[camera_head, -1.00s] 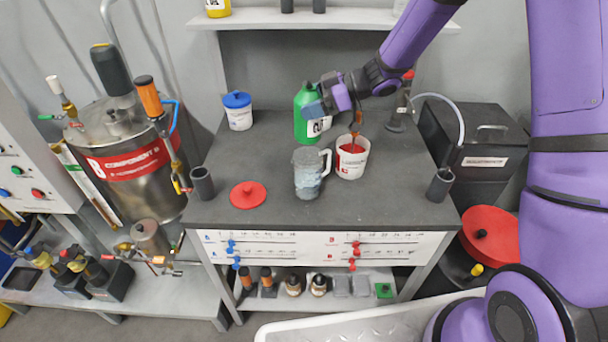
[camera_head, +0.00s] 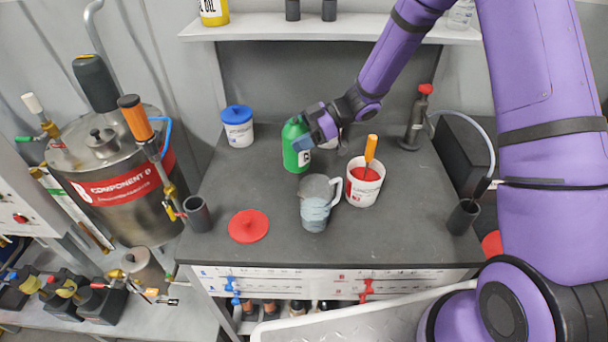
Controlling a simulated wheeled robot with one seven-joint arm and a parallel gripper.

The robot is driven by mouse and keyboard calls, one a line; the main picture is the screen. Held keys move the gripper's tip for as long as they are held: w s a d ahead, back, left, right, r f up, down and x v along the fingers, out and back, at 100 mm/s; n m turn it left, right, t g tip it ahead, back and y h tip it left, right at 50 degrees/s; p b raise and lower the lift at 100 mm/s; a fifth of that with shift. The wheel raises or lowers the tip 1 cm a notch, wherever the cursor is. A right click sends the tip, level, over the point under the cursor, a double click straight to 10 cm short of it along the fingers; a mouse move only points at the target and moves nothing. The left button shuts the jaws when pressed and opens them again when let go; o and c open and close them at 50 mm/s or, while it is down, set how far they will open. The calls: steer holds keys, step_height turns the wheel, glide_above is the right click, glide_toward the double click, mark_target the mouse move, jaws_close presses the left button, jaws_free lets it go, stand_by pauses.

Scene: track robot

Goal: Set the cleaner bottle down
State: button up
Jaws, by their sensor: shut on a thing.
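The green cleaner bottle (camera_head: 292,150) with a white label is at the back middle of the dark worktop (camera_head: 215,170). It looks upright, and its base appears at the worktop surface; I cannot tell for sure whether it touches. My gripper (camera_head: 306,138) is shut on the bottle from its right side, and the fingers hide part of its label.
A grey jug (camera_head: 316,210) and a white bucket (camera_head: 362,190) with red contents and an orange-handled tool stand in front. A blue-lidded tub (camera_head: 238,130) is left of the bottle. A red lid (camera_head: 248,226) lies front left. A shelf (camera_head: 270,32) hangs above.

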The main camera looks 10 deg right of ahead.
mark_target(300, 157)
steer(key=shift+f, duration=3.9)
steer(key=shift+f, duration=0.1)
steer(key=o, duration=1.2)
steer(key=shift+d+r, duration=0.2)
steer(key=shift+d, duration=0.05)
steer(key=v, duration=1.1)
steer(key=shift+d, duration=0.2)
